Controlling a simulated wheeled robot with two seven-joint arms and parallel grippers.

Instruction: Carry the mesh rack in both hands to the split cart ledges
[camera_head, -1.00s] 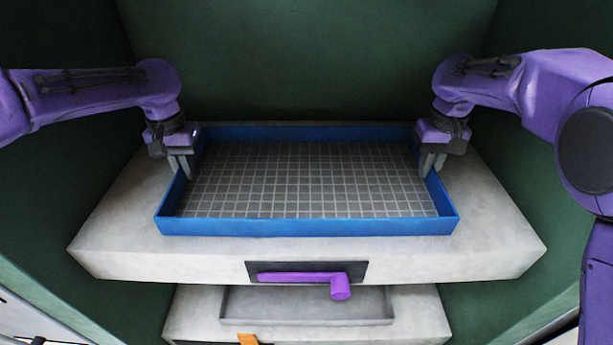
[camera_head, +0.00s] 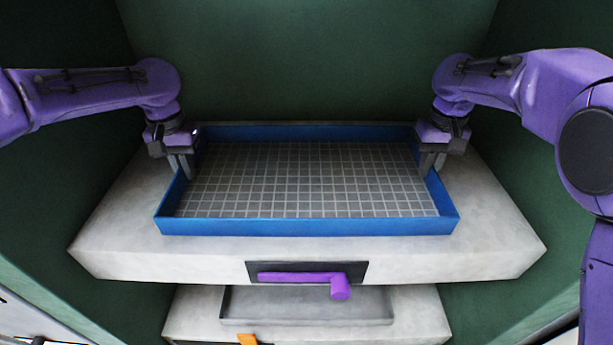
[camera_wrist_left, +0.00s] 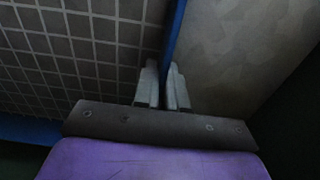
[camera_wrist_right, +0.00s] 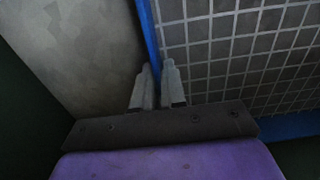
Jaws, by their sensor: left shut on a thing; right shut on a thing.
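The mesh rack (camera_head: 306,226) is a shallow blue-walled tray with a grey grid floor. It sits on a pale grey block in the head view and holds nothing. My left gripper (camera_head: 181,174) is shut on the rack's left wall, one finger on each side, as the left wrist view (camera_wrist_left: 164,95) also shows. My right gripper (camera_head: 431,172) is shut on the right wall in the same way, and the right wrist view (camera_wrist_right: 157,90) shows the blue wall between its fingers. The split cart ledges are not recognisable in these frames.
The pale block (camera_head: 306,256) has a dark front panel with a purple handle (camera_head: 305,279). A lower pale block with a recessed tray (camera_head: 307,306) and an orange piece (camera_head: 247,340) lies below. Dark green walls (camera_head: 310,60) close in behind and at both sides.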

